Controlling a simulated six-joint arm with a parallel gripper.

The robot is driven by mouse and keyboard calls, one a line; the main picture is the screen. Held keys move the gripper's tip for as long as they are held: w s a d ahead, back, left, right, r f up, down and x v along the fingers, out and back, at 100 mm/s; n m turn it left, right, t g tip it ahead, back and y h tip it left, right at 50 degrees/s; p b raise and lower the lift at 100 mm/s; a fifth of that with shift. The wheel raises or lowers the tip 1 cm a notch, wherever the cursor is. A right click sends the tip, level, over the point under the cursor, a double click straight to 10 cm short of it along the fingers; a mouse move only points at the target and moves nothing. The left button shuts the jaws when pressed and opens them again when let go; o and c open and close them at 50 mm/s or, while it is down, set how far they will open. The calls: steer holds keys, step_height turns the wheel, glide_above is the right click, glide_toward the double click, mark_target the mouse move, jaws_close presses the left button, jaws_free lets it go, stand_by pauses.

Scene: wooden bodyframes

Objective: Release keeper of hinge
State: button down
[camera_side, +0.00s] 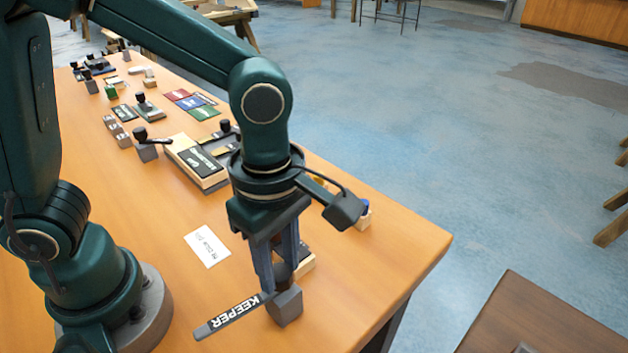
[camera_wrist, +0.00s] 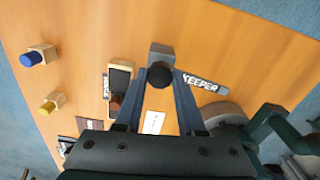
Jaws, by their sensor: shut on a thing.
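The keeper (camera_side: 236,314) is a dark grey bar with white KEEPER lettering, joined to a grey block (camera_side: 286,308) near the table's front edge. In the wrist view the keeper (camera_wrist: 205,84) points right from the block (camera_wrist: 160,54). My gripper (camera_side: 276,274) points down over the block, its fingers shut on a round black knob (camera_wrist: 160,74) at the keeper's pivot end. Close beside it is a pale wooden piece with a dark panel (camera_wrist: 120,78), perhaps the hinge; its small lettering is unreadable. In the side view my fingers largely hide it.
A white card (camera_side: 207,246) lies on the table (camera_side: 400,232) to the left. Wooden blocks with a blue knob (camera_wrist: 32,58) and a yellow knob (camera_wrist: 48,107) stand apart. Several fixtures and coloured plates fill the table's far end. The front right corner is clear.

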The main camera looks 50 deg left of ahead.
steer(key=shift+n, duration=0.7)
steer(key=c, duration=0.5)
jaws_free()
steer(key=shift+r, duration=2.6)
